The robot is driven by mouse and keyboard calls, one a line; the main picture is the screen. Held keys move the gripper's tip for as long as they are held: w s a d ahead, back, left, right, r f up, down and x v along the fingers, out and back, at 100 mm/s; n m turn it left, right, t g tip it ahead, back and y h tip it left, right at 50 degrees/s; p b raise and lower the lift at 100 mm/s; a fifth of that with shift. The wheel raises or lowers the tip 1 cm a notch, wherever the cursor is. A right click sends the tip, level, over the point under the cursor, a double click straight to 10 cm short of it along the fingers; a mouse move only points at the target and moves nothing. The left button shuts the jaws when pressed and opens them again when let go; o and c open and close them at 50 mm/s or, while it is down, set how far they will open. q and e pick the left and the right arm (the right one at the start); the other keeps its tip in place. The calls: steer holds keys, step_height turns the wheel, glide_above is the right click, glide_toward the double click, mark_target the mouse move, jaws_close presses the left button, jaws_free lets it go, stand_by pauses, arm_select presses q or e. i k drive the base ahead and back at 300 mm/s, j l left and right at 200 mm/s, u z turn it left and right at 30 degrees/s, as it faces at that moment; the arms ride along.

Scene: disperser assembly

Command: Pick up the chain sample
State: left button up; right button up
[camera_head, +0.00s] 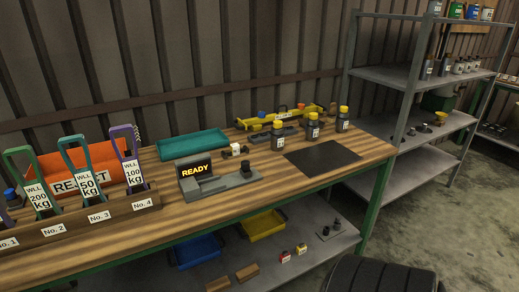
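A short chain-like strip (137,131) shows just behind the purple holder (126,143) labelled WLL 100 kg; it is too small to tell for sure that it is the chain sample. Beside it in the wooden rack (75,229) stand a blue holder (77,157) labelled 50 kg and a green holder (22,168) labelled 200 kg. Rack labels No.2, No.3 and No.4 can be read. Neither of my grippers is in view.
A grey device with a READY display (195,171) stands mid-bench. Behind are an orange REJECT bin (98,174) and a teal tray (192,144). A dark mat (323,157) lies clear at right, near yellow-capped bottles (313,128). A metal shelf (390,76) stands farther right.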

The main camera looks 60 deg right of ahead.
mark_target(235, 148)
steer(key=i+z, duration=0.1)
steer(key=z, duration=0.35)
steer(key=i+z, duration=0.15)
steer(key=z, duration=0.3)
steer(key=i+z, duration=0.1)
steer(key=z, duration=0.3)
steer(key=i+z, duration=0.15)
steer(key=z, duration=0.3)
